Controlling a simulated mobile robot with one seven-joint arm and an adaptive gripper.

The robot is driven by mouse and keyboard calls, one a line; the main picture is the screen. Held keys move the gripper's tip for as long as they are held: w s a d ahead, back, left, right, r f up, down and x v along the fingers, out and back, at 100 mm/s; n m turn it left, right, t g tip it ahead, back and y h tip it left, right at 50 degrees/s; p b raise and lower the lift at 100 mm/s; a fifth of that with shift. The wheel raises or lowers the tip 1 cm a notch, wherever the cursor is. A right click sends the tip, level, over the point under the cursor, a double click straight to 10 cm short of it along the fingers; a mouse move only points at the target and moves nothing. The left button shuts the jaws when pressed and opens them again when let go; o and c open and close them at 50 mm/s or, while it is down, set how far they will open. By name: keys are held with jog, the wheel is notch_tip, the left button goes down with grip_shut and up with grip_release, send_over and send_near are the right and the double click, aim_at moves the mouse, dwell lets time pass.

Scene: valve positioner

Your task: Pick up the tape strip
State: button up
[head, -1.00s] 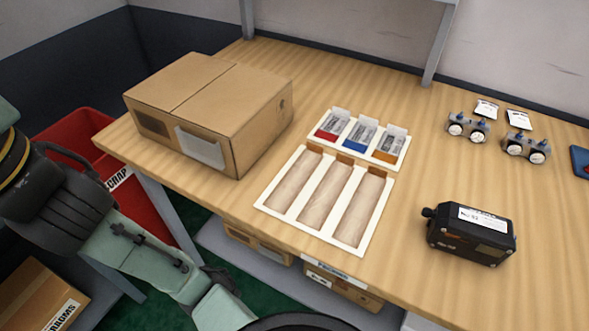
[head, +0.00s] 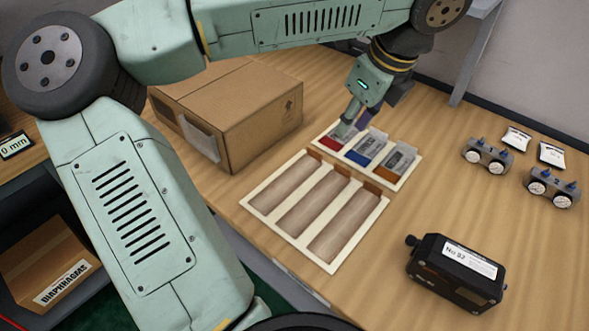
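I cannot tell for certain which thing is the tape strip. A small white tray (head: 398,187) holds clear packets in three compartments, marked red (head: 332,143), blue (head: 359,158) and orange (head: 388,173). My gripper (head: 347,127) points down at the red compartment, at the tray's left end. It hides most of the packet there. The blue packet (head: 375,142) and orange packet (head: 401,155) show plainly. The finger gap is too small and covered to read, and whether the fingers touch the packet is unclear. A pale grey patch (head: 200,138) is on the cardboard box's side.
A closed cardboard box (head: 240,110) stands left of my gripper. A larger tray with three long empty slots (head: 281,234) lies in front. A black device (head: 456,273) and gauge units (head: 488,155) are at right. Wooden table between them is clear.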

aim_at(310, 157)
jog(key=shift+n+y, duration=0.5)
jog(key=shift+y, duration=0.2)
jog(key=a+f, duration=0.1)
jog(key=w+a+f, duration=0.1)
jog(key=f, duration=0.1)
jog(key=a+f+p, duration=0.1)
jog(key=shift+w+a+f, duration=0.2)
jog(key=shift+w+a, duration=0.1)
jog(key=shift+a, duration=0.1)
jog(key=shift+p+x, duration=1.35)
jog(key=shift+x, duration=1.6)
jog(key=shift+s, duration=0.1)
jog(key=shift+c, duration=0.6)
grip_shut()
